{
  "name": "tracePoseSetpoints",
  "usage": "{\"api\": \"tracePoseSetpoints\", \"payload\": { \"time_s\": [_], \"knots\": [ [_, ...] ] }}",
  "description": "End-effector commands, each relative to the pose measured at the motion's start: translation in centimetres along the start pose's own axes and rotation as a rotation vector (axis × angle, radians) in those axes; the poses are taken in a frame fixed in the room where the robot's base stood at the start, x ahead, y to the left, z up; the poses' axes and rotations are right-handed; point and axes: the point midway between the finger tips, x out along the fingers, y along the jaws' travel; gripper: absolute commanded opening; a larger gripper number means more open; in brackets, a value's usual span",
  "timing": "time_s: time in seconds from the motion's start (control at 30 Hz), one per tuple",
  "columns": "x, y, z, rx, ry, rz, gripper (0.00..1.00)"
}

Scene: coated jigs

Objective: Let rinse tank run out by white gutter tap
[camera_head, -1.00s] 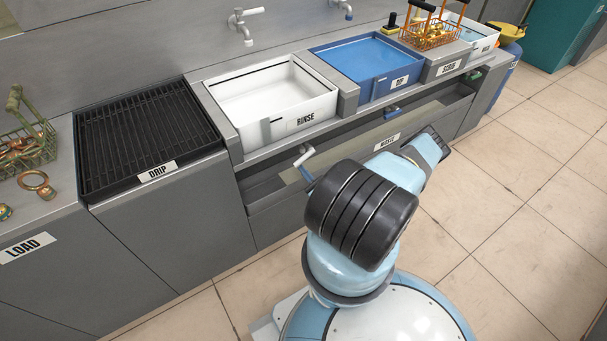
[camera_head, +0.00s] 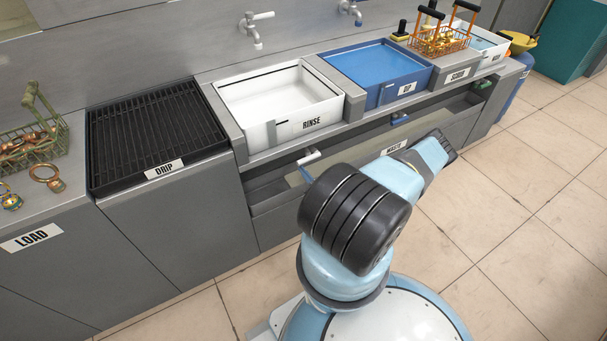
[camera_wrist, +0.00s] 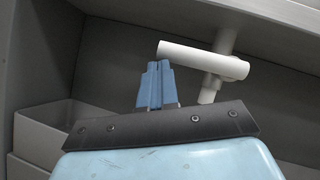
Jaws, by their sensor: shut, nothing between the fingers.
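The white rinse tank (camera_head: 237,131) stands in the counter, labelled RINSE; I cannot tell its water level. The white gutter tap (camera_head: 310,157) sticks out below its front, over the gutter. In the wrist view the white tap (camera_wrist: 203,60) has a bar-shaped handle on a pale stem, just beyond and right of my fingertips. My gripper (camera_wrist: 156,68) has its blue fingers together and empty, their tips close to the left end of the handle; I cannot tell if they touch.
A blue DIP tank (camera_head: 414,79) with a blue gutter tap (camera_head: 399,119) stands to the right. A waste gutter (camera_head: 268,191) runs under the tanks. Left are a black drip grate (camera_head: 150,130) and a green basket (camera_head: 40,145). An orange basket (camera_head: 440,42) stands far right. The tiled floor is clear at right.

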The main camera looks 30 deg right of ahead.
Motion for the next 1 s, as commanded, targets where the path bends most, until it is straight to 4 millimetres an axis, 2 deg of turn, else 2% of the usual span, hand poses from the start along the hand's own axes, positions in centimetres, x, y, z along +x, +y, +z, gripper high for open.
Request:
{"api": "tracePoseSetpoints", "payload": {
  "time_s": [0.17,0.4,0.7,0.83,1.0],
  "knots": [
    [-0.5,0.5,-0.6,0.001,0.000,0.000,0.00],
    [-3.1,2.0,-2.9,0.002,0.001,0.002,0.00],
    [-8.8,3.3,-2.6,0.003,0.000,0.004,0.00],
    [-10.5,3.7,-2.5,0.004,-0.001,0.005,0.00],
    [-11.8,4.0,-2.4,0.004,-0.003,0.006,0.00]
  ]
}}
